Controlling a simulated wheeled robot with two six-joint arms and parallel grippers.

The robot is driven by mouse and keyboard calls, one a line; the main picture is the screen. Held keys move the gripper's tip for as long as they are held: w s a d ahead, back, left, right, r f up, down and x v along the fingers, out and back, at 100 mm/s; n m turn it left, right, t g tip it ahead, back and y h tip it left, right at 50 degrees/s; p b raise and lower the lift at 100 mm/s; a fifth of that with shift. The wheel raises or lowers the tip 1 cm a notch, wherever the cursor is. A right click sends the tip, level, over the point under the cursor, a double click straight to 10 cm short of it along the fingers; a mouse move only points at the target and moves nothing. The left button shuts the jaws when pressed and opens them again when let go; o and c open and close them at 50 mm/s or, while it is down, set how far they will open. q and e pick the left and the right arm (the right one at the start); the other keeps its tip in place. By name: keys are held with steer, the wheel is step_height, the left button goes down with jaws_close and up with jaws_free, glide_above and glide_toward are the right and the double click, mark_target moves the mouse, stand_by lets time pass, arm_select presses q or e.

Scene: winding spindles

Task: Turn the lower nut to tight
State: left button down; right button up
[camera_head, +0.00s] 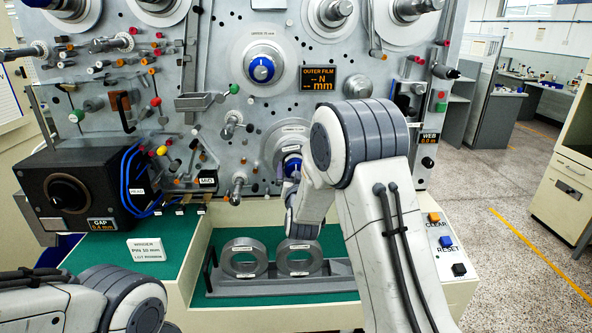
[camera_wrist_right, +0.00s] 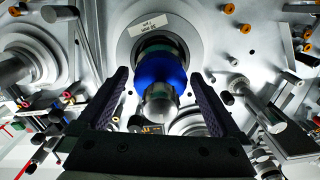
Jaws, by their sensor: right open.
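The lower nut (camera_head: 292,166) is a blue knob on a spindle on the grey machine panel, partly hidden by my right arm in the head view. In the right wrist view the blue nut (camera_wrist_right: 160,78) sits in the middle, with a bare metal spindle end in front of it. My right gripper (camera_wrist_right: 158,76) is open, with one dark finger on each side of the nut and a visible gap on both sides. In the head view the right gripper (camera_head: 283,183) is small and mostly hidden by its arm. My left gripper is out of view.
An upper blue nut (camera_head: 262,69) sits above, beside the outer film display (camera_head: 319,78). Two grey rings (camera_head: 244,257) stand in a rack on the green mat below. A black gap box (camera_head: 75,192) is at left. Several small rollers and pegs surround the lower spindle.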

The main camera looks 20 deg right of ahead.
steer(key=c, duration=1.3)
steer(key=shift+f+m+b, duration=0.15)
steer(key=shift+m+b, duration=0.15)
steer(key=shift+b, duration=0.3)
steer(key=m+b, duration=0.2)
steer(key=b, duration=0.2)
steer(key=m+b, duration=0.3)
steer(key=b, duration=0.2)
steer(key=m+b, duration=0.3)
steer(key=b, duration=0.1)
steer(key=shift+f+b, duration=0.3)
steer(key=shift+b, duration=0.05)
steer(key=m+b, duration=0.8)
steer(key=b, duration=0.2)
steer(key=m+b, duration=0.3)
steer(key=shift+r+m, duration=0.1)
steer(key=shift+m, duration=0.3)
steer(key=shift+r+m+b, duration=0.1)
steer(key=shift+m+b, duration=1)
steer(key=shift+m, duration=0.6)
